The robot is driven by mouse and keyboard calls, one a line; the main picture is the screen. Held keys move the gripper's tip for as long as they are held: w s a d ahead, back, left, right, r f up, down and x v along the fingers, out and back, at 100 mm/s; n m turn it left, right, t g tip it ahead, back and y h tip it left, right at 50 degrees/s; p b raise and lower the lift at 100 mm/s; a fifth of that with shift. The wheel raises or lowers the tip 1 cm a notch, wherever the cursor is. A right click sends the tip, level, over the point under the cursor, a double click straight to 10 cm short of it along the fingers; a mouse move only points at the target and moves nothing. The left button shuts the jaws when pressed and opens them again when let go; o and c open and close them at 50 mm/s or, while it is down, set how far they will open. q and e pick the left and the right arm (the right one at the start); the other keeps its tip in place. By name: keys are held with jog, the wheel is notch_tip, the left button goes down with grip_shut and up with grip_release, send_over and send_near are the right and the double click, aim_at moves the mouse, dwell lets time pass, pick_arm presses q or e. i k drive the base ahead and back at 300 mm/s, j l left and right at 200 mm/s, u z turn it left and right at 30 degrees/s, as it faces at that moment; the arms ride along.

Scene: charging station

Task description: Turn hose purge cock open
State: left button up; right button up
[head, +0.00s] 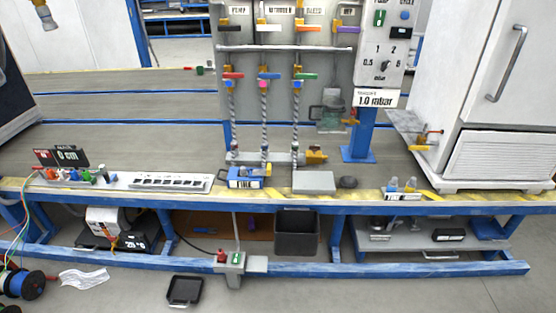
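A grey panel (290,95) stands behind the bench and carries three braided hoses. The handles look roughly level. The left hose (232,110), middle hose (264,112) and right hose (295,112) run down to a grey manifold (268,158) with a yellow fitting (316,157) at its right end. I cannot tell which cock is the hose purge cock or its exact state. Neither of my grippers is in view.
A blue bench (290,207) with a worn yellow edge crosses the view. On it are a labelled blue block (246,177), a grey plate (313,182) and a white strip (172,182). A white cabinet (505,150) stands right; a gauge display (376,98) reads 1.0 mbar.

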aim_at(314, 148)
jog(key=i+u, duration=0.3)
jog(key=i, duration=0.15)
jog(key=i+l+u, duration=0.3)
jog(key=i, duration=0.15)
